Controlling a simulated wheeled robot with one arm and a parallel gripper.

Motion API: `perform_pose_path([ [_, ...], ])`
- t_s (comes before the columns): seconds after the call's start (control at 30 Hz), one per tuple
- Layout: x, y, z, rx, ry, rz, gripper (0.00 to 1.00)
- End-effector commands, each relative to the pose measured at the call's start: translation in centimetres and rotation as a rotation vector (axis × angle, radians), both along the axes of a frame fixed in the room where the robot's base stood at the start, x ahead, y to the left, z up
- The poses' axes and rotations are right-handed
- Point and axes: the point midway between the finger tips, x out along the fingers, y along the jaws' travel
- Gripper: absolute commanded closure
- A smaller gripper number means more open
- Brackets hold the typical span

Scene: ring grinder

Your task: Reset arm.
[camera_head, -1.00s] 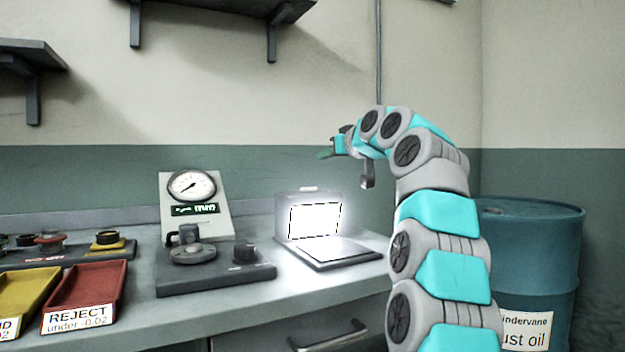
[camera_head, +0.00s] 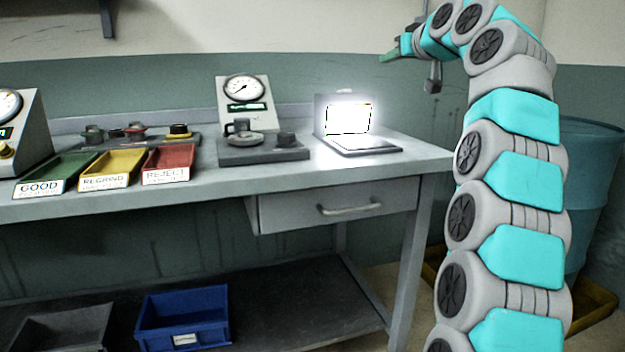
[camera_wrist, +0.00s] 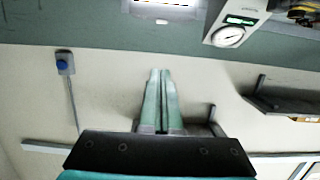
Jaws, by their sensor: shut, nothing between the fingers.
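My gripper (camera_head: 386,57) is at the top of the head view, above and to the right of the bench's lit box. My arm is raised along the right side of that view. In the wrist view my gripper (camera_wrist: 160,72) shows its two green fingers side by side, shut with nothing between them. The fingers are in the air, apart from the bench and the wall things.
The workbench (camera_head: 300,176) holds a glowing box (camera_head: 348,118), a dial gauge (camera_head: 244,90) and green (camera_head: 62,170), yellow (camera_head: 112,163) and red (camera_head: 168,158) trays. A blue drum (camera_head: 597,190) stands behind my arm. A blue bin (camera_head: 182,318) sits below.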

Motion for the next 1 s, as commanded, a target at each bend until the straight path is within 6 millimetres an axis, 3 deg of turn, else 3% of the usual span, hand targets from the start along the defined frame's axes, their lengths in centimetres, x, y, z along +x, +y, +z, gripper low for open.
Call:
perform_pose_path([
  [0.23,-0.5,0.8,-1.4,0.007,0.054,0.012,1.00],
  [0.57,-2.0,2.5,-4.9,0.019,0.178,0.031,1.00],
  [0.77,-4.4,4.4,-9.1,0.021,0.311,0.047,1.00],
  [1.0,-10.4,6.9,-17.1,-0.001,0.545,0.053,1.00],
])
